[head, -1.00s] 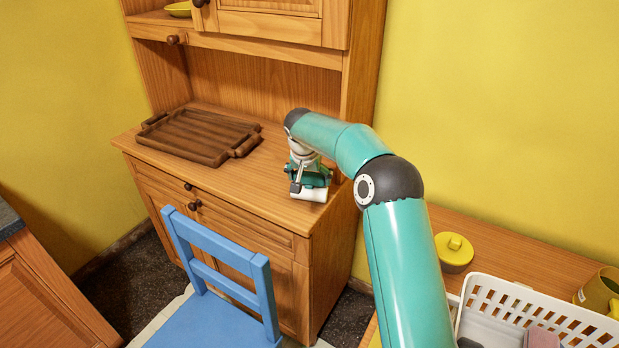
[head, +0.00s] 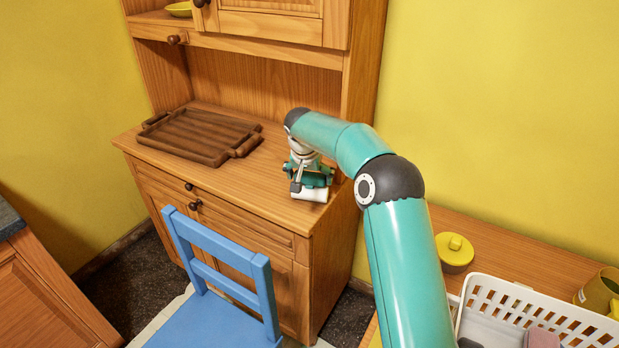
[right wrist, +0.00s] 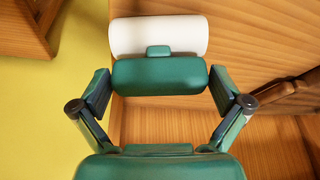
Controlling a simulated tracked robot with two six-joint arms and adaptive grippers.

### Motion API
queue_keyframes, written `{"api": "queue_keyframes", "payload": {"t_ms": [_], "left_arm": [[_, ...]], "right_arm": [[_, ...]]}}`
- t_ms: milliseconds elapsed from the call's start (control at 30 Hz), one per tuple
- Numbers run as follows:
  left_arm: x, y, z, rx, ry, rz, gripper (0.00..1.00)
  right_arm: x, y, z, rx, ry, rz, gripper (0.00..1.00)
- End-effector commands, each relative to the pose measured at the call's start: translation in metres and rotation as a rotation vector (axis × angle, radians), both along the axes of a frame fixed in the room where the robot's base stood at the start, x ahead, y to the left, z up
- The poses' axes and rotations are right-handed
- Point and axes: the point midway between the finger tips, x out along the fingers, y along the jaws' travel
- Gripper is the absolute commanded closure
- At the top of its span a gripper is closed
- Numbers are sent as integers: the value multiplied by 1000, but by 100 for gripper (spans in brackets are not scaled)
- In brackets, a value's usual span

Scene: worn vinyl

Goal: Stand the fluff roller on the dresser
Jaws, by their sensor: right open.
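The fluff roller shows as a white cylinder (head: 309,194) at the right front of the wooden dresser top (head: 262,180). In the right wrist view its white roll (right wrist: 158,31) lies crosswise, with a green block (right wrist: 160,76) against it that looks like its handle part. My right gripper (head: 308,178) is low over the dresser top at the roller. Its two fingers (right wrist: 160,92) are open, one on each side of the green block, close to its ends. The roller's underside is hidden, so I cannot tell exactly how it rests. My left gripper is out of view.
A dark wooden tray (head: 200,137) lies on the dresser's left part. The hutch's side panel rises close to my right arm. A blue chair (head: 215,290) stands before the dresser. A white basket (head: 530,305) and a yellow lid (head: 454,250) are at right.

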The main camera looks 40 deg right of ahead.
Motion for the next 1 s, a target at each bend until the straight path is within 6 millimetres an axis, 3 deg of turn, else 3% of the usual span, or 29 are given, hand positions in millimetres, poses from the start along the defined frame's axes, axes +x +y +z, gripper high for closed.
{"api": "queue_keyframes", "payload": {"t_ms": [1000], "left_arm": [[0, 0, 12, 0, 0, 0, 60]], "right_arm": [[-9, 13, 39, 0, 0, 0, 0]]}}
